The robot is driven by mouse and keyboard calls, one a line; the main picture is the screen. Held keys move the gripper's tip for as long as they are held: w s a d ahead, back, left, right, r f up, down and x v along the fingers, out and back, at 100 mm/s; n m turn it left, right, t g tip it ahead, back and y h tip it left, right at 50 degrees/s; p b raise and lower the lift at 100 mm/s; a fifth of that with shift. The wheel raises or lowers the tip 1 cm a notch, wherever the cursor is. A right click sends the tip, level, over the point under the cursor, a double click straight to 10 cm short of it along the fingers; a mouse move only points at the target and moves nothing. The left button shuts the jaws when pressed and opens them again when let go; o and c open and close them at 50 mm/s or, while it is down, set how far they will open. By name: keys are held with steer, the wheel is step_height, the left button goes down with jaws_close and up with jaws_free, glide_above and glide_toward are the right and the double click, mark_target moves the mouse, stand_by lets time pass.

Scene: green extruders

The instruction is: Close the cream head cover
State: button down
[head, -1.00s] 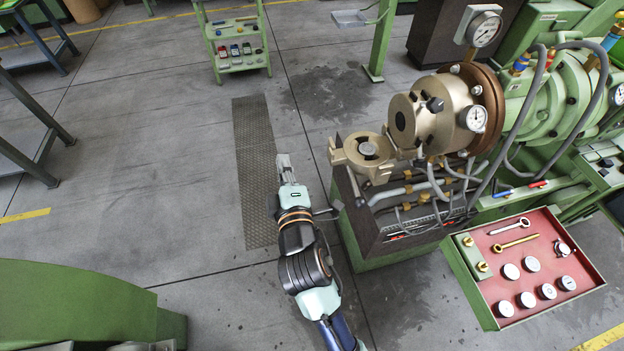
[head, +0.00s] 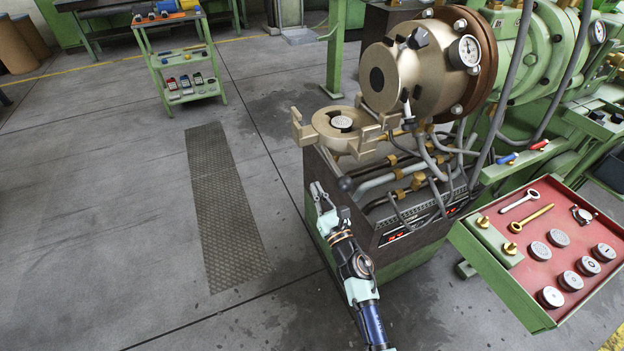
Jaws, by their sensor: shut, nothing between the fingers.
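The cream head cover (head: 328,127) is a hinged ring with lugs. It stands swung open below and to the left of the cream extruder head (head: 408,72), apart from the head's front face. My gripper (head: 318,192) is shut and empty, in front of and below the cover, near the left top edge of the dark machine cabinet. It does not touch the cover. The hinge between cover and head is partly hidden by small brackets and fittings.
Hoses and pipes (head: 385,178) run under the head, right of my gripper. A red tray (head: 565,240) with discs and two wrenches is at the right. Open floor (head: 130,230) lies to the left. A green tool cart (head: 183,65) stands behind.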

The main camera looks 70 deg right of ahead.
steer(key=w+d+r+p, duration=0.1)
steer(key=w+d+r, duration=0.4)
steer(key=w+r, duration=0.1)
steer(key=shift+w+d+r, duration=0.15)
steer(key=shift+w+d, duration=0.05)
steer(key=shift+d, duration=0.15)
